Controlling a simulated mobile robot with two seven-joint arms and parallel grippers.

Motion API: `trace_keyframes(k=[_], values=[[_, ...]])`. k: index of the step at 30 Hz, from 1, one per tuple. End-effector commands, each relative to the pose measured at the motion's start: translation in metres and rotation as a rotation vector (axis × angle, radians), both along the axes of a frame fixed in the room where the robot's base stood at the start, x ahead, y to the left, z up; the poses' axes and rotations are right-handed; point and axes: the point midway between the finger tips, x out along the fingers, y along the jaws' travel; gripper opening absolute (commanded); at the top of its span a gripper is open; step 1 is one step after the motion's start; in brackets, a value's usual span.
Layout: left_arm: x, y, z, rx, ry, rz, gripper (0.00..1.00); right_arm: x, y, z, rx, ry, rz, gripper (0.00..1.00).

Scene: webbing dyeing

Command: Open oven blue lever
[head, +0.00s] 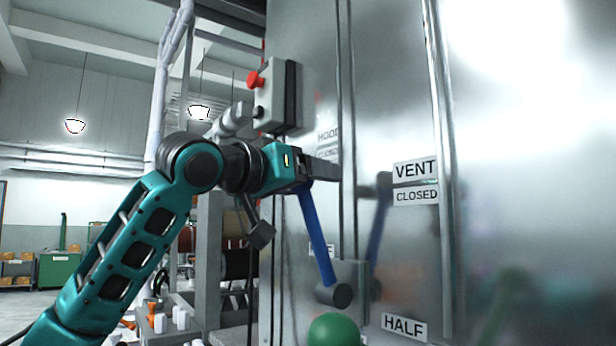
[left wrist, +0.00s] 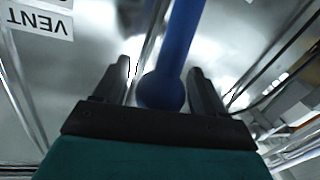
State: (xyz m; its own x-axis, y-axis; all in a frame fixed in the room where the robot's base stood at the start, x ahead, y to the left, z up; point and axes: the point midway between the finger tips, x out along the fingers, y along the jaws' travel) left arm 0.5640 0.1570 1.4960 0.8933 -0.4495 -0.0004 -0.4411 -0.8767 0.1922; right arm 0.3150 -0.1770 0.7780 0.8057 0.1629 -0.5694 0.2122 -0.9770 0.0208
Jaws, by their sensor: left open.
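The blue lever (head: 316,235) slants down and slightly right across the oven's steel front, from my left gripper to a dark grey round hub (head: 335,295). My left gripper (head: 316,171) is at the lever's upper end, and its wrist is teal and black. In the left wrist view, the rounded end of the blue lever (left wrist: 162,90) lies between the two dark, spread fingers of my left gripper (left wrist: 158,82). Gaps show on both sides, so the fingers are around it without a visible grip. My right gripper is not in view.
Labels VENT (head: 414,170), CLOSED (head: 416,196) and HALF (head: 404,326) are on the steel oven panel (head: 530,200), which mirrors the lever. A green ball (head: 335,331) is below the hub. A grey box with a red button (head: 256,80) is above my gripper.

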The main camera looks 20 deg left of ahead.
Motion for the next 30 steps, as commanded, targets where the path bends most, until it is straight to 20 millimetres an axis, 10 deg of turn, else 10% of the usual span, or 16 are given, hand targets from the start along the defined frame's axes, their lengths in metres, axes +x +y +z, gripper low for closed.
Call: trace_keyframes(k=[30], values=[[-0.0005, 0.0005, 0.0001, 0.000, -0.001, 0.000, 0.00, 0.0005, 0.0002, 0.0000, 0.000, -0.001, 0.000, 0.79]])
